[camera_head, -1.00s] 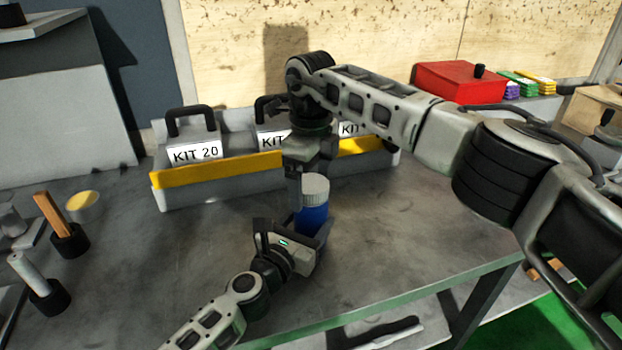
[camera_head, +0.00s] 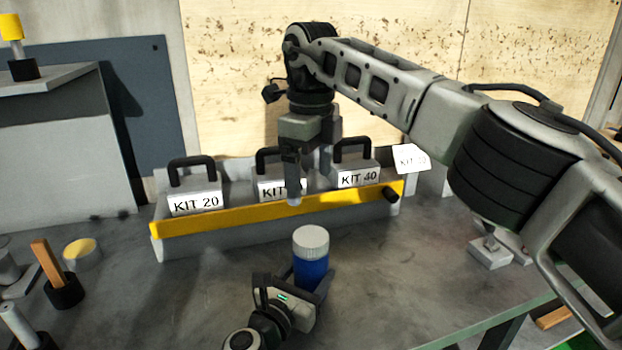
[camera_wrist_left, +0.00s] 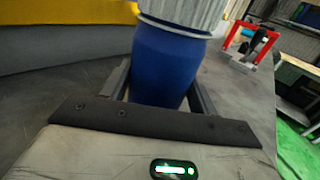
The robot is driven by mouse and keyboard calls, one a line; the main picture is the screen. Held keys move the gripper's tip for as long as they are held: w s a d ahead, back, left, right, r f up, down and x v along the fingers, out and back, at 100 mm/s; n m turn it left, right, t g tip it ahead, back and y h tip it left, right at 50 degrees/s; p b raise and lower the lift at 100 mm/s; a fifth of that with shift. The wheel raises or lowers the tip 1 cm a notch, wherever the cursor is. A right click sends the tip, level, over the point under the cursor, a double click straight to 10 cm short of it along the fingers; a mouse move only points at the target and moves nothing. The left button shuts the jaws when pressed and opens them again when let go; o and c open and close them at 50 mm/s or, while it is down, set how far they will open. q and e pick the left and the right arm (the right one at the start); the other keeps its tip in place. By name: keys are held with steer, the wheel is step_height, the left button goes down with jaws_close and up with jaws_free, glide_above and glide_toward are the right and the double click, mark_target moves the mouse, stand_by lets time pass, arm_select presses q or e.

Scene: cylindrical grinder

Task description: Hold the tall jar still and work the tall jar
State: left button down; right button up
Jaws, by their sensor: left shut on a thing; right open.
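The tall jar (camera_head: 311,255) has a blue body and a ribbed white lid, and stands upright on the grey bench. My left gripper (camera_head: 309,284) is shut on its blue body from the front. In the left wrist view the jar (camera_wrist_left: 165,65) sits between the two fingers, with the lower edge of its lid at the top of the picture; its base is hidden by the gripper. My right gripper (camera_head: 309,190) is open and empty, pointing down above and behind the jar, clear of the white lid.
Stands with a wooden handle (camera_head: 46,260) are at the left. The bench right of the jar is mostly clear.

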arm_select(q)
steer(key=shift+c, duration=1.5)
jaws_free()
steer(key=shift+s, duration=0.1)
steer(key=shift+s+a, duration=0.2)
steer(key=shift+s, duration=0.1)
steer(key=v, duration=1.3)
steer(key=shift+s+a+f, duration=0.2)
steer(key=shift+s+a, duration=0.05)
steer(key=shift+s+a+r, duration=0.15)
steer(key=shift+s+a, duration=0.15)
steer(key=shift+s, duration=0.3)
